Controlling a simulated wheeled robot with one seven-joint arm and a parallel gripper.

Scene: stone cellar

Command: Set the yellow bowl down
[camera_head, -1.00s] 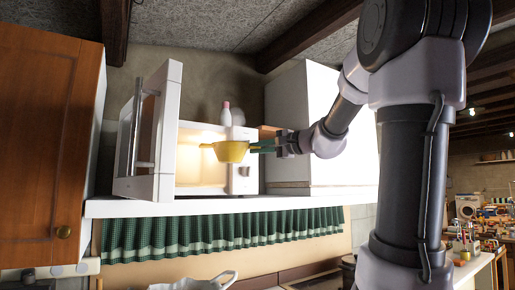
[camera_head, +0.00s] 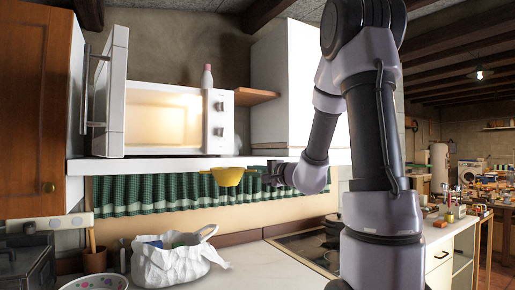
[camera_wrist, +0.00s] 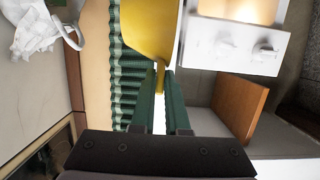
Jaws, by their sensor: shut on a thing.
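The yellow bowl (camera_head: 229,177) is in my gripper, held in the air in front of the green checked curtain, at about the height of the microwave shelf's front edge. My gripper (camera_head: 257,172) is shut on the bowl's right side. In the wrist view the two green fingers (camera_wrist: 161,95) pinch a thin yellow part of the bowl (camera_wrist: 150,30), whose far part is cut off by the top of the picture. Nothing touches the bowl from below.
An open, lit microwave (camera_head: 170,112) stands on a white shelf (camera_head: 140,165), its door swung left. Below are a pale counter (camera_head: 245,262), a white crumpled bag (camera_head: 175,262), a patterned bowl (camera_head: 95,284) and a hob (camera_head: 310,245) with a pot. The counter between bag and hob is clear.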

